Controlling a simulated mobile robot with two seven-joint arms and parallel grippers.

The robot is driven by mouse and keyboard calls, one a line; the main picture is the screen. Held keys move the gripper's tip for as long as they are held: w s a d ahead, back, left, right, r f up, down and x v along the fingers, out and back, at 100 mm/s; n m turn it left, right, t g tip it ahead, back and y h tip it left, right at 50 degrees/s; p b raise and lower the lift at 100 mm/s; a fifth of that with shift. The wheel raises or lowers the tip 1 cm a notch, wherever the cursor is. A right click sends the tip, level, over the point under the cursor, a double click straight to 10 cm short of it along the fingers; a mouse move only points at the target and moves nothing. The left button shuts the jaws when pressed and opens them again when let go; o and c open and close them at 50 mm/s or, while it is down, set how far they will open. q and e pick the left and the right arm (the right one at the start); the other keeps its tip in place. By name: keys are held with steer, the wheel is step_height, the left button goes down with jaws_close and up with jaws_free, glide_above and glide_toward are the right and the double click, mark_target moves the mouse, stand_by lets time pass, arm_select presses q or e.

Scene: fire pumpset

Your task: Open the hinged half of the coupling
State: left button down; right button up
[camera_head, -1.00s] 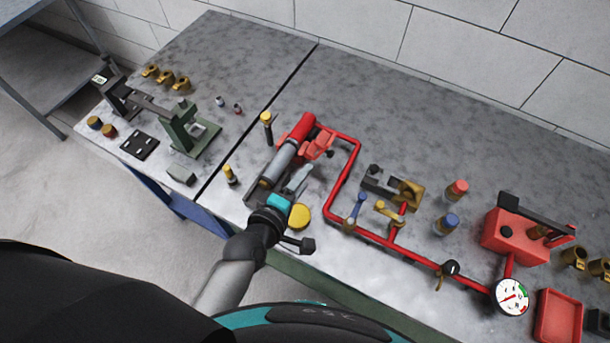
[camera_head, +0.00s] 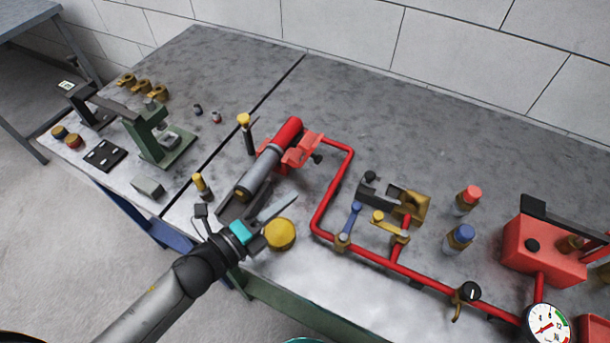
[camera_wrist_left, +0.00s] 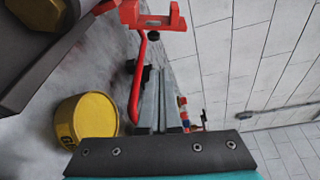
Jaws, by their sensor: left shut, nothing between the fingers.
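The coupling is a red clamp near the red and grey cylinder. A red bracket-like half (camera_head: 303,152) sits at the cylinder's right side and appears swung out from it. It also shows at the top of the left wrist view (camera_wrist_left: 152,18). The red end (camera_head: 286,132) and grey body (camera_head: 255,173) of the cylinder lie on a dark cradle. My left gripper (camera_head: 292,200) is shut and empty, its grey fingers above the bench, short of the red half and apart from it. The fingers show mid-frame in the left wrist view (camera_wrist_left: 160,103). My right gripper is not in view.
A yellow round cap (camera_head: 280,235) lies close beside my left fingers. A yellow-topped post (camera_head: 244,120) and a short yellow-capped piece (camera_head: 202,187) stand left of the cylinder. Red piping (camera_head: 322,215) with valves runs to the right. The bench behind is clear.

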mark_target(318, 159)
arm_select(q)
steer(key=shift+s+d+f+m, duration=0.2)
steer(key=shift+f+m, duration=0.1)
steer(key=shift+m, duration=0.7)
steer(key=shift+w+d, duration=0.15)
steer(key=shift+w, duration=0.15)
steer(key=x, duration=0.9)
steer(key=shift+w+d, duration=0.1)
steer(key=shift+d, duration=0.15)
steer(key=a, duration=0.2)
steer(key=w+a+r+p, duration=0.1)
steer(key=shift+a+r, duration=0.1)
steer(key=shift+r, duration=0.05)
steer(key=shift+w+a, duration=0.1)
steer(key=shift+a, duration=0.1)
steer(key=shift+r, duration=0.1)
